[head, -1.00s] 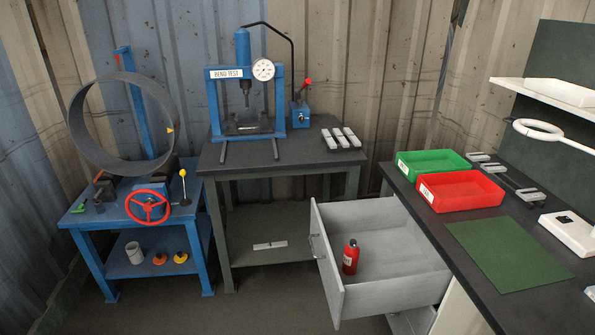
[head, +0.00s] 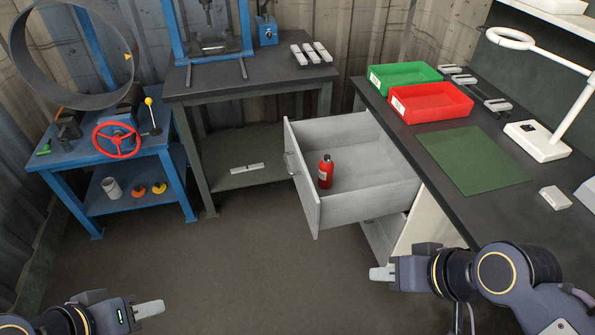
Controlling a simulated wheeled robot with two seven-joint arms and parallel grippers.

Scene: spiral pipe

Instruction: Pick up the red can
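The red can (head: 325,173) stands upright inside the open white drawer (head: 363,204), near the drawer's front panel. It has a dark cap. My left gripper (head: 150,309) is at the bottom left, far from the drawer, over the floor. My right gripper (head: 381,273) is at the lower right, below and in front of the drawer, apart from the can. Both grippers are seen from the side, so the gap between their fingers is hidden. Nothing shows in either one.
The workbench (head: 437,150) on the right carries a green bin (head: 404,77), a red bin (head: 432,103), a green mat (head: 472,160) and a lamp (head: 540,141). A dark table (head: 250,80) stands behind the drawer. A blue stand (head: 90,160) with a red handwheel is at left. The floor between is clear.

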